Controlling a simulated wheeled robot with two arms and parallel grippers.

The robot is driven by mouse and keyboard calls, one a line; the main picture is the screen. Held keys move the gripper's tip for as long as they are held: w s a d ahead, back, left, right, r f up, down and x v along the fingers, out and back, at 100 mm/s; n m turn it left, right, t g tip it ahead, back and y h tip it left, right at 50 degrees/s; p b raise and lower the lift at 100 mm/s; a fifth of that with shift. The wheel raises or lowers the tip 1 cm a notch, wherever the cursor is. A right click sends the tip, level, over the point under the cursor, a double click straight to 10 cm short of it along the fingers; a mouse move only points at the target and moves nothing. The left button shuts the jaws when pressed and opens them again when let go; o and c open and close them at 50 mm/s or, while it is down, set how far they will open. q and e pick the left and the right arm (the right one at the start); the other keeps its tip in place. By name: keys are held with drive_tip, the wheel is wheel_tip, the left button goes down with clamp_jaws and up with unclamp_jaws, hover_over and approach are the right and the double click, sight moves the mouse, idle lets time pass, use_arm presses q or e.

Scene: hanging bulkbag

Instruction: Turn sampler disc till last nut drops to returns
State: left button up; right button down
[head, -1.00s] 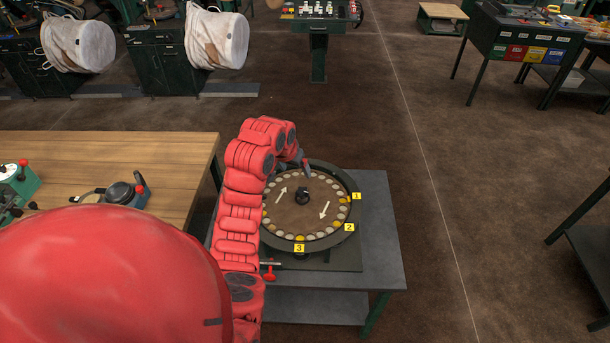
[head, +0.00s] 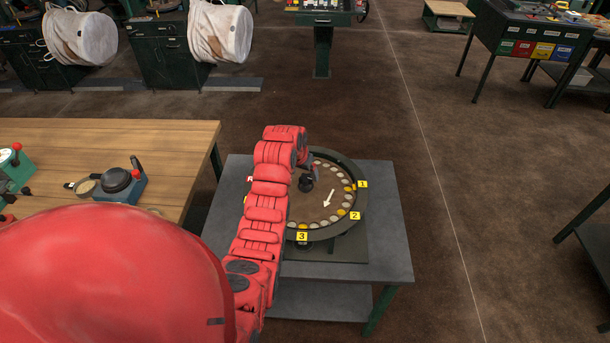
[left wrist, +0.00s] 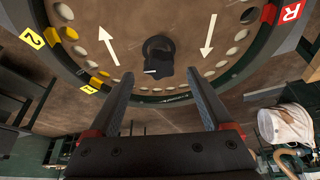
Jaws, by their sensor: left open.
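The sampler disc (head: 325,200) is a round brown plate in a dark rim, with pale round pockets around its edge and white arrows. A few gold pieces sit at the edge near yellow tags 1 (head: 362,184), 2 (head: 355,215) and 3 (head: 302,236). A red R tag (left wrist: 291,11) is on the rim. The dark centre knob (head: 306,184) also shows in the left wrist view (left wrist: 152,68). My left gripper (left wrist: 160,74) is open, its fingers pointing to either side of the knob; contact cannot be told. My left arm hides the disc's left part in the head view.
The disc stands on a grey table (head: 388,235).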

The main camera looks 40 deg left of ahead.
sight(306, 185)
use_arm(q)
drive_tip(key=shift+p+x, duration=0.35)
drive_tip(key=shift+x, duration=1)
clamp_jaws()
